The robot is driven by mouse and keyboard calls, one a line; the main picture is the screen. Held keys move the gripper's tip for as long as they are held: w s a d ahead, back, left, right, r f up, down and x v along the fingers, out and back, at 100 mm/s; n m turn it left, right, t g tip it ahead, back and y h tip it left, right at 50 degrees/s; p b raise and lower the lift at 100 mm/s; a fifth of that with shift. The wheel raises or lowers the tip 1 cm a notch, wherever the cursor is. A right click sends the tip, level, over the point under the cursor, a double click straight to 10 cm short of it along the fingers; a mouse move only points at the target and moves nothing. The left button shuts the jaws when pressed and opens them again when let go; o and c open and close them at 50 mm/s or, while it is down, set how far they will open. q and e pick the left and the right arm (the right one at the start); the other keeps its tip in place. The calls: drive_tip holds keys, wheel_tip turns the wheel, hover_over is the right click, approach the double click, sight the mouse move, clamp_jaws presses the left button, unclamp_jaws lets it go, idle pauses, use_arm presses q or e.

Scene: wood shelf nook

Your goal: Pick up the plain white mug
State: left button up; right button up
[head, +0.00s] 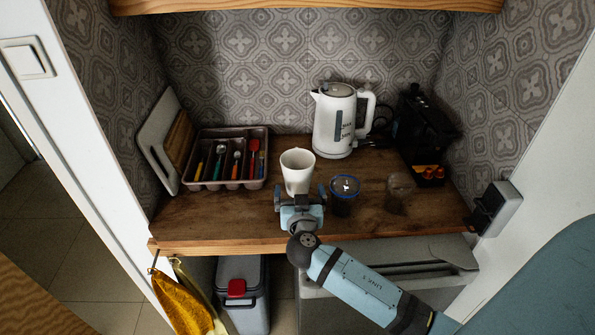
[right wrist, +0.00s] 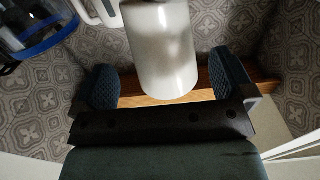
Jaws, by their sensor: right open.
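The plain white mug (head: 297,170) stands upright on the wooden shelf (head: 235,222), near the middle. My right gripper (head: 299,192) is at the mug's near side, with its two fingers spread apart. In the right wrist view, the mug (right wrist: 160,50) is between and just beyond the open fingers of the gripper (right wrist: 170,82). I see no finger pressed against it, and a gap shows on each side. The mug's lower part is partly hidden by my gripper in the head view. My left gripper is not in view.
A blue-lidded jar (head: 345,188) stands close to the right of my gripper, with another glass jar (head: 399,190) beyond it. A white kettle (head: 334,125) is behind. A cutlery tray (head: 228,184) is to the left. A black coffee machine (head: 424,130) stands at right.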

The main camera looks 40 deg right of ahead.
drive_tip(key=p+x, duration=0.2)
drive_tip(key=x, duration=0.3)
drive_tip(key=shift+w+f, duration=0.1)
drive_tip(key=shift+w, duration=0.15)
drive_tip(key=shift+c, duration=1)
drive_tip(key=c, duration=1.1)
wheel_tip(320, 180, up, 20)
drive_tip(key=b, duration=0.1)
